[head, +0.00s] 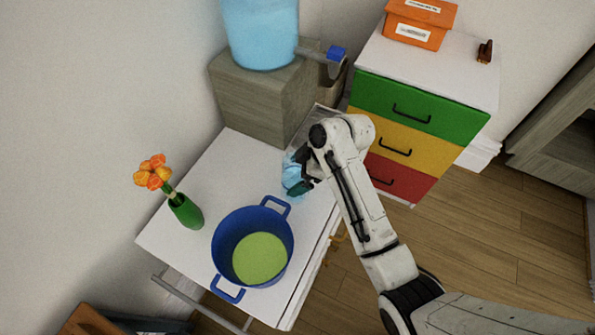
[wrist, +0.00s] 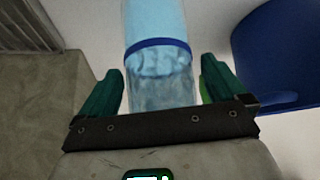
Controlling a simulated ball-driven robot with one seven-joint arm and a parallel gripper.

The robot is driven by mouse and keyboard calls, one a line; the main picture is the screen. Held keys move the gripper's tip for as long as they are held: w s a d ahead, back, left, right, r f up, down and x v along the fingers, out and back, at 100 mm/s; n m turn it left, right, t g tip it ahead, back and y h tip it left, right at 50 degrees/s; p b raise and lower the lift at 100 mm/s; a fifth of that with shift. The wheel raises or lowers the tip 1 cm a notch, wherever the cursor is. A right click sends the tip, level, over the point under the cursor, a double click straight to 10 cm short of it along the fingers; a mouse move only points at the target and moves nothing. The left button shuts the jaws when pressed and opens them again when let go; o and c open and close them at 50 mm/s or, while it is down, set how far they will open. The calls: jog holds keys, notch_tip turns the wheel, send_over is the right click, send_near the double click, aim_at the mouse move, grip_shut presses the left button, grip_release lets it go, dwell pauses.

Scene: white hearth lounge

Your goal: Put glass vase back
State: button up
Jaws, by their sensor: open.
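The glass vase, a clear, light-blue cylinder with a dark blue band, stands between my fingers in the wrist view (wrist: 160,72). In the head view the glass vase (head: 291,180) is on the white table (head: 185,255), near its right edge and partly hidden by my gripper. My gripper (head: 301,187) is open, with one dark green finger on each side of the glass in the wrist view (wrist: 163,85). I cannot tell whether a finger touches it.
A blue pot (head: 222,240) with green contents stands close to the vase. A green vase with orange flowers (head: 186,211) is at left. A grey-brown block (head: 240,100) under a blue water container (head: 260,35) stands behind. A coloured drawer cabinet (head: 410,115) is at right.

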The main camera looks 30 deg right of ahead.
jog(key=shift+r, duration=0.1)
jog(key=b+v, duration=0.1)
jog(key=v, duration=1.1)
jog(key=s+d+f+m+g+h, duration=0.1)
jog(key=s+f+m+h, duration=0.2)
jog(key=s, duration=1)
jog(key=s+d+f+m+g+h, duration=0.1)
jog(key=s+f+m+h, duration=0.2)
jog(key=s+f+m, duration=0.4)
jog(key=s+m, duration=0.2)
jog(key=s, duration=0.4)
jog(key=shift+m, duration=0.3)
